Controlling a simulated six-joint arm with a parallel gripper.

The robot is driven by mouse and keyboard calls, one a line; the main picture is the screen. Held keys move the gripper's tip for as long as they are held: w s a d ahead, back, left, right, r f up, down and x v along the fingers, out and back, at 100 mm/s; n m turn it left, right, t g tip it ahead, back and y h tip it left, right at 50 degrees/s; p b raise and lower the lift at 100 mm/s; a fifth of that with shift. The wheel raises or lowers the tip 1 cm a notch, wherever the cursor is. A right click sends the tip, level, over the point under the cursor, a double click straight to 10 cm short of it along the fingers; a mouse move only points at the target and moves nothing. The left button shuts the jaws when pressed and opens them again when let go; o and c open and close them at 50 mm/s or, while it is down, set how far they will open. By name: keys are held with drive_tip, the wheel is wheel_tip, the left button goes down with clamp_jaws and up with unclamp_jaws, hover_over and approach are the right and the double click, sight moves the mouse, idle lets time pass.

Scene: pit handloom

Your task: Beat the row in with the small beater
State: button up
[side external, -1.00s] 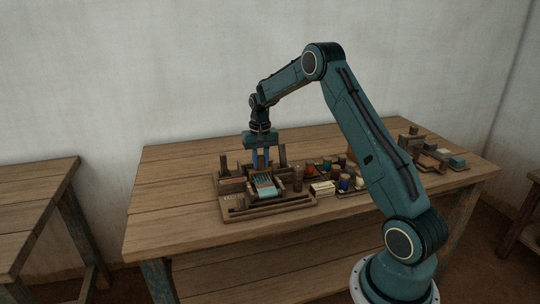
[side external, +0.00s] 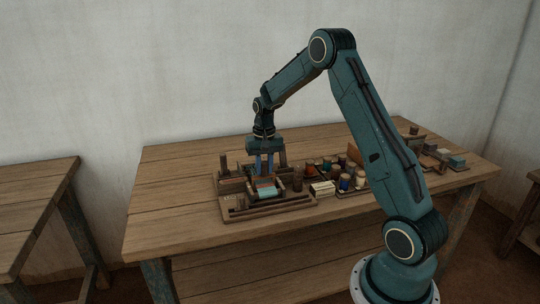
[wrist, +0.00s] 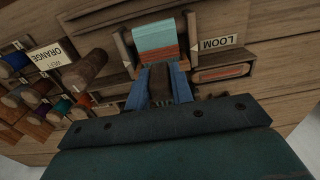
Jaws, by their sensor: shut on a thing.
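The loom (side external: 240,208) is a wooden frame on a board on the table; its LOOM label shows in the wrist view (wrist: 218,43). Its cloth (wrist: 154,34) is pale teal with a red-orange band at the edge nearest my gripper; it also shows in the side view (side external: 265,190). My gripper (wrist: 160,77) is shut on a dark brown wooden piece, which looks like the small beater's handle (wrist: 160,88). The beater's front end lies close to the red-orange band; I cannot tell whether they touch. My gripper is low over the loom in the side view (side external: 264,170).
A shuttle-like piece with orange thread (wrist: 222,72) lies in a slot beside the loom. Several coloured spools (side external: 345,181) and an ORANGE label (wrist: 47,57) are beside it. More small items (side external: 457,161) stand at the table's right end. The table's left part is clear.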

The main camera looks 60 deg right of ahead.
drive_tip(key=shift+s+a+f, duration=0.1)
drive_tip(key=shift+s+a, duration=0.3)
drive_tip(key=shift+d, duration=0.1)
drive_tip(key=shift+c, duration=0.3)
drive_tip(key=w+d, duration=0.4)
drive_tip(key=shift+w+d, duration=0.2)
drive_tip(key=shift+w, duration=0.05)
drive_tip(key=o, duration=0.9)
drive_tip(key=shift+w, duration=0.1)
wheel_tip(320, 180, up, 7)
drive_tip(key=shift+f, duration=0.15)
idle(0.5)
